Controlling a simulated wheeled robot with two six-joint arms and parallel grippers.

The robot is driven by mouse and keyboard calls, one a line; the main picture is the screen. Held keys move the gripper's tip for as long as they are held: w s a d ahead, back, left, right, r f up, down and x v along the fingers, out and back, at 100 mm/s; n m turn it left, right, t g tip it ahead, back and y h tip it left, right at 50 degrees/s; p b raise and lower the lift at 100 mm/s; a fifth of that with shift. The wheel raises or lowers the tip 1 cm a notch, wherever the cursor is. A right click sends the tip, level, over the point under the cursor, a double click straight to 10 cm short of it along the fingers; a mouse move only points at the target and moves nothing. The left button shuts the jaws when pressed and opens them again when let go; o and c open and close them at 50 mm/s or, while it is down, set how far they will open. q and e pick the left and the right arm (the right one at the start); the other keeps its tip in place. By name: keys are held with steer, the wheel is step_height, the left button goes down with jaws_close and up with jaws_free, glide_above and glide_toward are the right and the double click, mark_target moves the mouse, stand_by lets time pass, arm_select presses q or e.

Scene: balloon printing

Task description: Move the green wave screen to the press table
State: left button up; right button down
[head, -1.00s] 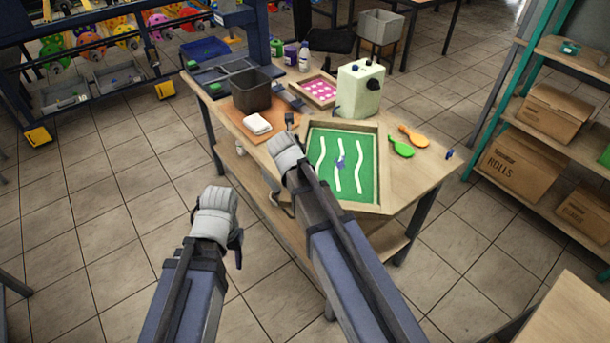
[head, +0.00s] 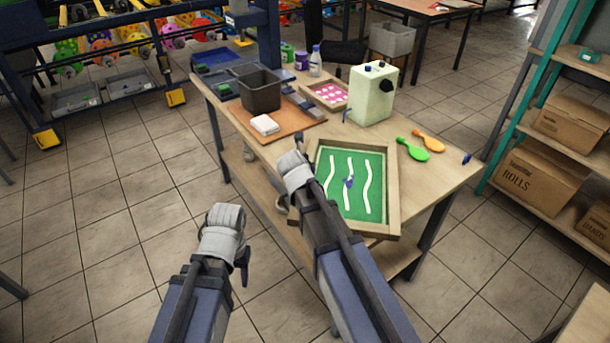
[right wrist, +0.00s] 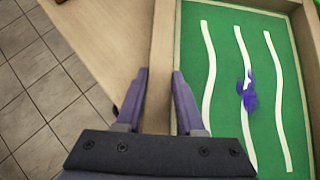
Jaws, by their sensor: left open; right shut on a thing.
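The green wave screen (head: 336,176) is a wooden-framed green panel with white wavy stripes and a blue smear. It is at the front edge of the wooden table (head: 438,172), its near end past the edge. I cannot tell whether it touches the top. My right gripper (head: 297,168) is shut on its left rim. In the right wrist view the fingers (right wrist: 160,74) straddle the rim beside the green panel (right wrist: 225,60). My left gripper (head: 226,222) is open and empty over the floor, left of the table. I cannot tell which table is the press table.
Shelves with cartons (head: 540,182) stand right. Floor is clear at left.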

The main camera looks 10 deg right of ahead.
steer(key=shift+r, duration=0.1)
steer(key=c, duration=0.5)
jaws_free()
steer(key=p+v, duration=0.8)
steer(key=v, duration=0.4)
steer(key=shift+d, duration=0.1)
steer(key=shift+s, duration=0.1)
